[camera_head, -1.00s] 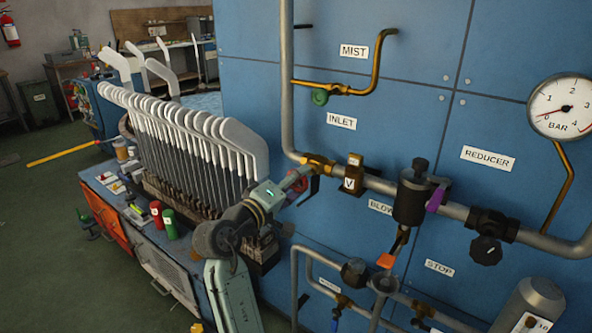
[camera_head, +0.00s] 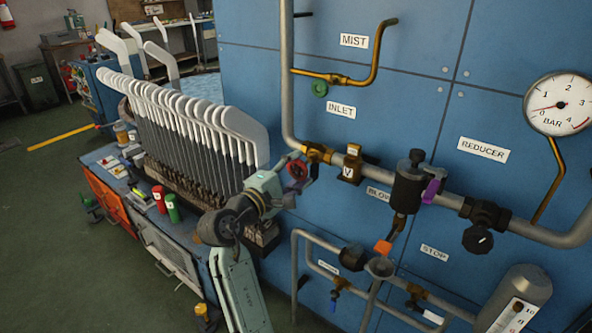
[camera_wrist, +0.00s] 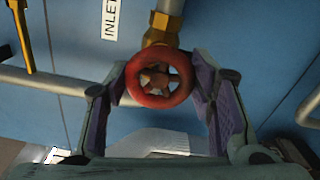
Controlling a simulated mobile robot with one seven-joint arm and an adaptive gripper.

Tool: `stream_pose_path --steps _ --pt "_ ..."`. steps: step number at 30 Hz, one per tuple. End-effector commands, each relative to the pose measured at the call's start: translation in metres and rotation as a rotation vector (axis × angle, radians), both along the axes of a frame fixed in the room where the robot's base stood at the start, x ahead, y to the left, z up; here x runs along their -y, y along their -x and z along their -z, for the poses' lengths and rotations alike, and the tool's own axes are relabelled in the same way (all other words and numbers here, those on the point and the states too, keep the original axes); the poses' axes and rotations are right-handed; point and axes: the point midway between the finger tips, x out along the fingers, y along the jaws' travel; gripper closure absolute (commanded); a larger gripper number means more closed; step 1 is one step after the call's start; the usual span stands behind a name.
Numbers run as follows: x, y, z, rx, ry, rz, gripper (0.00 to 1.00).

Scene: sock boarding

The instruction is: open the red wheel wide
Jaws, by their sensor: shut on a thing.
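The red wheel (camera_head: 297,171) is a small round handwheel on the brass inlet valve (camera_head: 318,153), low on the grey vertical pipe. In the wrist view the red wheel (camera_wrist: 160,79) faces me, with the brass fitting (camera_wrist: 162,29) behind it. My gripper (camera_wrist: 163,88) has one purple-padded finger on each side of the wheel and is shut on its rim. In the head view my gripper (camera_head: 290,182) reaches the wheel from the left, and its fingers are partly hidden there.
A rack of white sock forms (camera_head: 190,125) stands close to the left of my arm. The pressure gauge (camera_head: 558,102) has its needle near the low end. Pipes and a black regulator (camera_head: 408,190) lie right of the wheel. A green-wheeled valve (camera_head: 320,89) sits above.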

Motion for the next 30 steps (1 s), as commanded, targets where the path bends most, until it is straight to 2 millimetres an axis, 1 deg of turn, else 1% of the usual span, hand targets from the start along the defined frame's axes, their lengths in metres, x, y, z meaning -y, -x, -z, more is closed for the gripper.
stream_pose_path --steps 14,15,24,30 --pt "0.0007 0.0002 0.0003 -0.01 0.013 0.002 0.78" --pt "0.0008 0.0001 0.0003 -0.01 0.013 0.002 0.49" --pt "0.0003 0.0 0.0001 -0.009 0.012 0.001 0.3" --pt "0.0001 0.0 0.0 -0.008 0.011 0.0 0.3"
